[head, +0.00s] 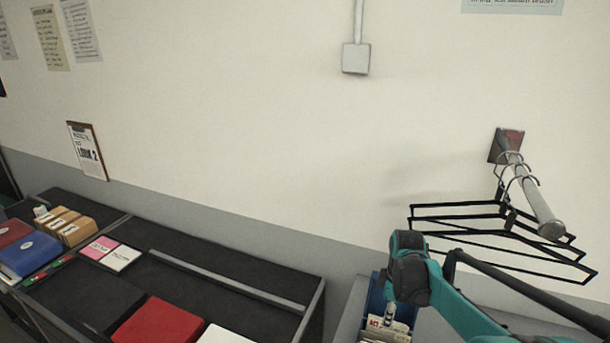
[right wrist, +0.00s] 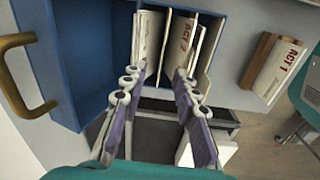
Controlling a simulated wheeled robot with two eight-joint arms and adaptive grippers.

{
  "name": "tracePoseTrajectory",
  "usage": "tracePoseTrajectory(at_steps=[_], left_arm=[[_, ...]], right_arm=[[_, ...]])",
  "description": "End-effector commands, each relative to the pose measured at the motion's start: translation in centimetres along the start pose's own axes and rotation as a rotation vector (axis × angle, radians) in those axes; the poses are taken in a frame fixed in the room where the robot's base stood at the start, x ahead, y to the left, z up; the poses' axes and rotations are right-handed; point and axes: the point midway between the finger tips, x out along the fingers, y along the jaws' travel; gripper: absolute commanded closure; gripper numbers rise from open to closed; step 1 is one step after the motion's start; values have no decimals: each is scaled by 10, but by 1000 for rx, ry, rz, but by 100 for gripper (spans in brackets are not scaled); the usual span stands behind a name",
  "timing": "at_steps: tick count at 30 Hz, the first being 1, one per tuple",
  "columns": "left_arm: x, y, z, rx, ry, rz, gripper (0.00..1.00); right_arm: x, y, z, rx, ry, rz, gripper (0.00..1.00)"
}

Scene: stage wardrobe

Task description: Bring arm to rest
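My right arm (head: 450,300) comes in from the lower right in the head view, with its wrist over a blue box. My right gripper (right wrist: 158,80) is open in the right wrist view, its two fingers apart with a clear gap between them. Booklets marked ACT (right wrist: 180,42) stand in the blue box (right wrist: 78,60) just beyond the fingertips. I cannot tell if the fingertips touch them. The head view also shows the blue box (head: 375,297) and booklets, partly hidden by my wrist. My left gripper is not in view.
A wall rail (head: 535,200) with black hangers (head: 460,222) juts out close to my right arm. A dark divided table (head: 200,262) at left holds a red item (head: 158,323), cards and binders. In the right wrist view, another ACT 1 booklet (right wrist: 275,72) stands outside the box.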

Motion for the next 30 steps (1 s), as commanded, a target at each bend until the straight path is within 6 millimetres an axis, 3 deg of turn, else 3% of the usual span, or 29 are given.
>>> tracePoseTrajectory(at_steps=[9, 18, 24, 30], left_arm=[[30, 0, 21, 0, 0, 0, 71], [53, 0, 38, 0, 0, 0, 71], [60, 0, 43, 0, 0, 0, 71], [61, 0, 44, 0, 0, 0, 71]], right_arm=[[-24, -88, 3, 416, 143, 190, 71], [-4, -169, 16, 824, 383, 295, 71], [13, -195, 21, 986, 503, 306, 71], [16, -200, 22, 1028, 535, 304, 71]])
